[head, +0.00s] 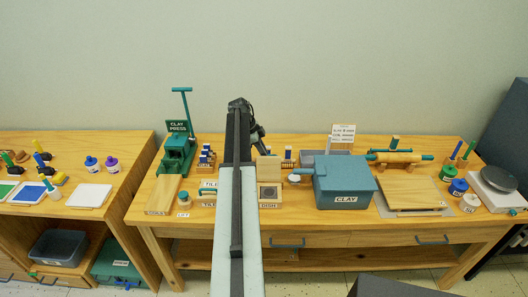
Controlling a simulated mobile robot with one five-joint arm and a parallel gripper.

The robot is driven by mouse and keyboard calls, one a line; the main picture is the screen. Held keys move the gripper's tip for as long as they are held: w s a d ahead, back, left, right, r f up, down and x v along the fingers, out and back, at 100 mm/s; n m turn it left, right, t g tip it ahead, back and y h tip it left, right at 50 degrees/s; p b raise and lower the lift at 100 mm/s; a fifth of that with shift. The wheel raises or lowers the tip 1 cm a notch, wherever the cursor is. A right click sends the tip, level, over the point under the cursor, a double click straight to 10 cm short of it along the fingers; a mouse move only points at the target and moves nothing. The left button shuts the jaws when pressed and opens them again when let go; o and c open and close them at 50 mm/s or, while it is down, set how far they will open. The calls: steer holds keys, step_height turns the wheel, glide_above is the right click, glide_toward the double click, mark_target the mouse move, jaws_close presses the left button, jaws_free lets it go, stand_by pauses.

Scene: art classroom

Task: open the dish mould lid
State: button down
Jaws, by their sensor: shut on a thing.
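The dish mould (270,205) is a small wooden box labelled DISH on the bench, just right of my arm in the head view. Its top shows a dark round hollow in a pale square. A wooden panel, the lid (269,169), stands raised at the back of the mould. My gripper (262,148) is at the upper edge of this lid, pointing down, and is shut on it. The exact contact is small and partly hidden by my arm.
The tile mould (208,195) stands left of my arm, with the green clay press (178,150) beyond it. The blue-grey clay box (345,185) stands close on the right. A small white-topped jar (294,178) sits between mould and box.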

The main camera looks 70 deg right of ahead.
steer(key=c, duration=1.5)
jaws_free()
steer(key=shift+w+d+f, duration=0.1)
steer(key=shift+w+d, duration=0.2)
steer(key=shift+w, duration=0.2)
steer(key=shift+f, duration=0.1)
steer(key=p+v, duration=0.7)
steer(key=v, duration=0.1)
steer(key=shift+s, duration=0.35)
